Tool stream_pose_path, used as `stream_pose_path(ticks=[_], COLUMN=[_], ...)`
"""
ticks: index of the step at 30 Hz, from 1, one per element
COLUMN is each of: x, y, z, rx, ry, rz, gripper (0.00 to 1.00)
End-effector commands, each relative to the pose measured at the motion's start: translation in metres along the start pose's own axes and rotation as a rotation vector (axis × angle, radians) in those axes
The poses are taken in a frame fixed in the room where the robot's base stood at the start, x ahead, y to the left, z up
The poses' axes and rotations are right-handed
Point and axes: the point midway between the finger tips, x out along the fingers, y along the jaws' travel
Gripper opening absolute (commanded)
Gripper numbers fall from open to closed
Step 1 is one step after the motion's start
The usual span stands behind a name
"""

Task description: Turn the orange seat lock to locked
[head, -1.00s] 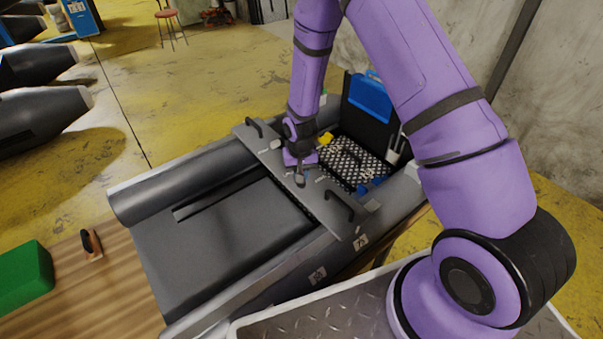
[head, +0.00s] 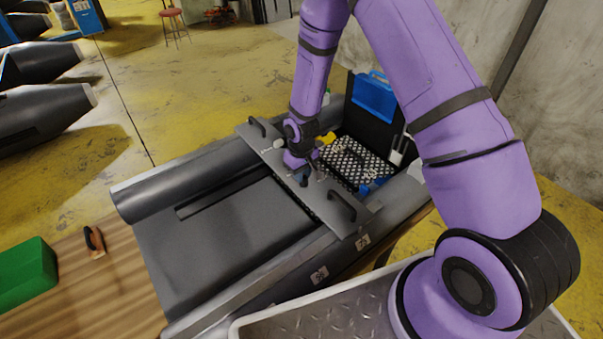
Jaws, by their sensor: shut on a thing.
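The grey seat board (head: 328,205) lies across the dark grey inflatable boat (head: 220,235), with a black handle near each end. My gripper (head: 302,172) points down at the middle of the board, beside a small dark upright part (head: 304,180). It is shut on a small part at the board's top, which I take to be the seat lock. The gripper hides most of that part, so its orange colour and its turn angle cannot be made out. Small pale marks (head: 279,146) show on the board to the left of the gripper.
An open black case (head: 376,125) with a perforated tray and a blue pouch stands behind the seat. A green box (head: 27,272) and a brown-handled tool (head: 94,241) lie on the wooden table at left.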

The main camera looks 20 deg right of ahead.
Motion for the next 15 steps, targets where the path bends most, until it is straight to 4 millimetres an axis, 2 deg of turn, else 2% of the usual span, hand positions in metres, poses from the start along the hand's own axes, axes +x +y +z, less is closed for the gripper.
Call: stream_pose_path(ticks=[9,10,12,13,15], x=[-0.0006,-0.0006,-0.0006,-0.0006,-0.0004], y=[0.0005,0.0005,0.0004,0.0004,0.0003], z=[-0.0010,-0.0010,-0.0009,-0.0008,-0.0006], rx=[-0.004,-0.004,-0.003,-0.003,-0.003], ry=[0.003,0.003,0.002,0.002,0.002], rz=[0.001,0.001,0.001,0.001,0.001], gripper=[0.00,0.21,0.37,0.44,0.45])
